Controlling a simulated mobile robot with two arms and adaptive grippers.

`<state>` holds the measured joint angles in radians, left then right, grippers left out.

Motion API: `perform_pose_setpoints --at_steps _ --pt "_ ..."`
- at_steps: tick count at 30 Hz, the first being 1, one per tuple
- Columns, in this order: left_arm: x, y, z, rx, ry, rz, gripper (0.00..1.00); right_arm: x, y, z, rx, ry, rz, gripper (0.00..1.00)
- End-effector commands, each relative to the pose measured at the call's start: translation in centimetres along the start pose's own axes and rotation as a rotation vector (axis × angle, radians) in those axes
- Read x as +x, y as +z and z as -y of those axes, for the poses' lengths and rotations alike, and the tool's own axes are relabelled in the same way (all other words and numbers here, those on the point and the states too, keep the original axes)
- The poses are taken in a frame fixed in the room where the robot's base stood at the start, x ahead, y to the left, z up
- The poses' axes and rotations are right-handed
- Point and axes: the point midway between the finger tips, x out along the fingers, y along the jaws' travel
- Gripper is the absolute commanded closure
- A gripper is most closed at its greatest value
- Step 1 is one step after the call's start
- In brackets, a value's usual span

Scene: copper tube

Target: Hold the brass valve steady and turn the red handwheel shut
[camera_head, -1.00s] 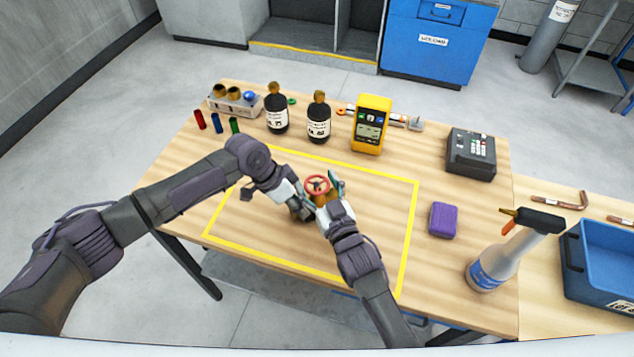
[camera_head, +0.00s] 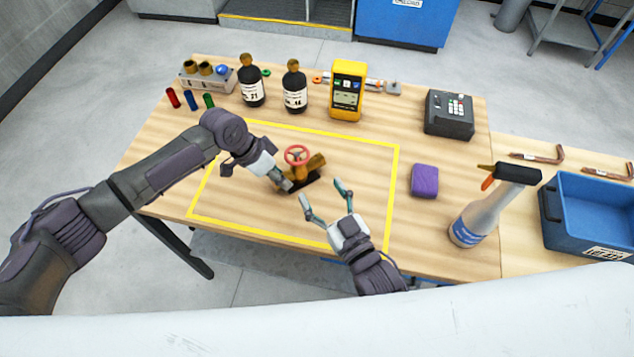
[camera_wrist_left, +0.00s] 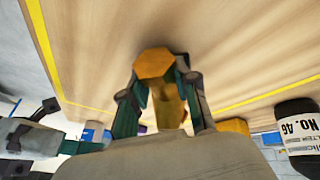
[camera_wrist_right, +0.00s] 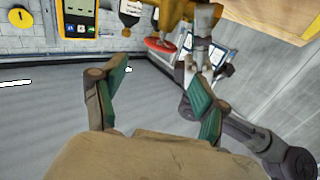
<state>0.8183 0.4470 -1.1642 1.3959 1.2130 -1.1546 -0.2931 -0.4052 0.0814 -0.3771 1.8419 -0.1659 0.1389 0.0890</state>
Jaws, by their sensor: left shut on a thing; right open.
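The brass valve (camera_head: 314,164) with its red handwheel (camera_head: 297,155) stands upright inside the yellow-taped area of the table. My left gripper (camera_head: 286,183) is shut on the valve's left end; in the left wrist view the brass hex end (camera_wrist_left: 154,64) sits between its fingers. My right gripper (camera_head: 327,203) is open and empty, to the right and front of the valve, clear of it. The right wrist view shows the handwheel (camera_wrist_right: 160,45) beyond the spread fingers, near the top, with the brass body (camera_wrist_right: 176,12) partly cut off by the picture edge.
Dark bottles (camera_head: 295,90), a yellow meter (camera_head: 347,92) and a tube rack (camera_head: 207,78) stand along the back. A purple sponge (camera_head: 424,181), spray bottle (camera_head: 482,212) and blue bin (camera_head: 590,212) are at the right. The taped area (camera_head: 392,200) around the valve is otherwise clear.

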Motion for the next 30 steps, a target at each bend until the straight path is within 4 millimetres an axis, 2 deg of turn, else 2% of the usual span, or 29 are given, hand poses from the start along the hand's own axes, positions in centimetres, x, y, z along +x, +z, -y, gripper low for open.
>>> perform_pose_setpoints --at_steps 10,17,24,30 --pt "-0.1 -0.1 0.0 0.0 0.0 -0.001 1.0 0.1 -0.1 0.0 -0.002 -0.015 -0.005 0.27" --pt "-0.1 -0.1 0.0 0.0 0.0 -0.001 1.0 1.1 -0.5 -0.1 -0.006 -0.174 -0.045 0.27" --pt "-0.1 -0.1 0.0 0.001 -0.001 -0.002 1.0 1.2 0.1 -2.6 -0.005 -0.339 -0.027 0.27" --pt "-0.1 -0.1 0.0 0.001 0.0 -0.002 1.0 1.1 0.5 -4.3 -0.001 -0.387 0.0 0.27"
